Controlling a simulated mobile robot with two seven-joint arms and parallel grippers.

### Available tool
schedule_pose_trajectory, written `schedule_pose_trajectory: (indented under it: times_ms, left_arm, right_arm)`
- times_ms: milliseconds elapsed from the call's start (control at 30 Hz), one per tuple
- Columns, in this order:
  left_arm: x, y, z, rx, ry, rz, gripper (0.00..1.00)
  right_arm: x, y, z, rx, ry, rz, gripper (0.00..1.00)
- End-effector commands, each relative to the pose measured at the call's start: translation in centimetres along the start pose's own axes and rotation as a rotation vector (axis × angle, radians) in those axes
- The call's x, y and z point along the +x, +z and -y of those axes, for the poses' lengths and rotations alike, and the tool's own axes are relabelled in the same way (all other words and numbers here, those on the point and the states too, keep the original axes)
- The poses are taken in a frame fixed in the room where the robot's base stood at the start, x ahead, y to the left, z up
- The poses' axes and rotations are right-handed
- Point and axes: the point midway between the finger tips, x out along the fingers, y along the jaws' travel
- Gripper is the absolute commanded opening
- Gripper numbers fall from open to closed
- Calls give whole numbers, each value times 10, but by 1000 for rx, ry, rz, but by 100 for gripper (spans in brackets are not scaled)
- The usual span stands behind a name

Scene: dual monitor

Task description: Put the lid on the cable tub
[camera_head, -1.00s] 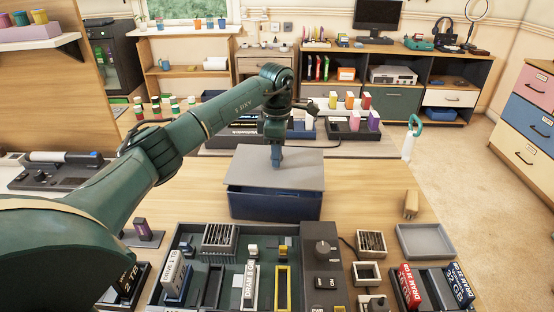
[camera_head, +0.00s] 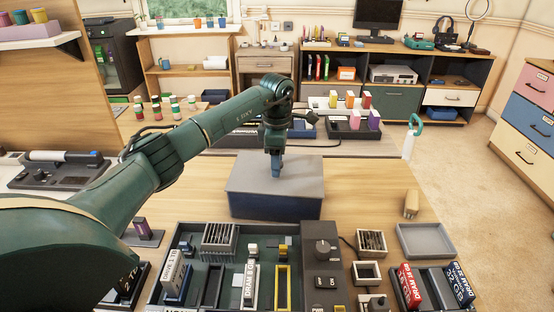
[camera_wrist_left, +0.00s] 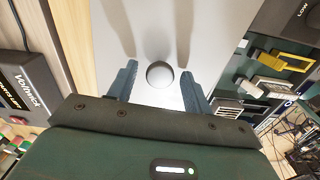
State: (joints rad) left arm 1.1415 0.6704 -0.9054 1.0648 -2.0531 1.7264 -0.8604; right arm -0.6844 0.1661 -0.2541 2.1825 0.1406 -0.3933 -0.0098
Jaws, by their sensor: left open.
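The blue cable tub (camera_head: 275,207) stands on the wooden table, behind the tray of parts. The flat grey lid (camera_head: 250,178) lies on top of the tub and looks level, with its edges about in line with the tub's walls. The knob is hidden in the head view. My right gripper is not in view.
A dark tray (camera_head: 200,255) with several modules lies in front of the tub. Table beside the tub is clear.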

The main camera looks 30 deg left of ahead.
Motion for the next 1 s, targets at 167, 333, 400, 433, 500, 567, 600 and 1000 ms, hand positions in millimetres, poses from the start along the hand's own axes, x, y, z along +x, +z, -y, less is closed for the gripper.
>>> schedule_pose_trajectory:
  times_ms: [167, 333, 400, 433, 500, 567, 600, 1000]
  left_arm:
    - [-10, 0, 0, 0, 2, 0, 50]
    - [-42, 0, -1, 0, 5, 3, 50]
    - [-57, 0, -1, -1, 6, 1, 50]
    - [-64, 0, -1, -1, 5, 1, 50]
    - [-79, 0, -1, -1, 4, 2, 50]
    - [-91, 0, -1, -2, 3, 1, 50]
    - [-98, 0, -1, -2, 4, 1, 50]
    - [-124, 0, 0, 0, -1, -1, 50]
  right_arm:
    - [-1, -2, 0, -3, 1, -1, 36]
    - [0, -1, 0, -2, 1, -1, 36]
    - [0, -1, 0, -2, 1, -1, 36]
    - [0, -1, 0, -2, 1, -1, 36]
    - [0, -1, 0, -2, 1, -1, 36]
    - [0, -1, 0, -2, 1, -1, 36]
    - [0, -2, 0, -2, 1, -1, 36]
    - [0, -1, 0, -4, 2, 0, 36]
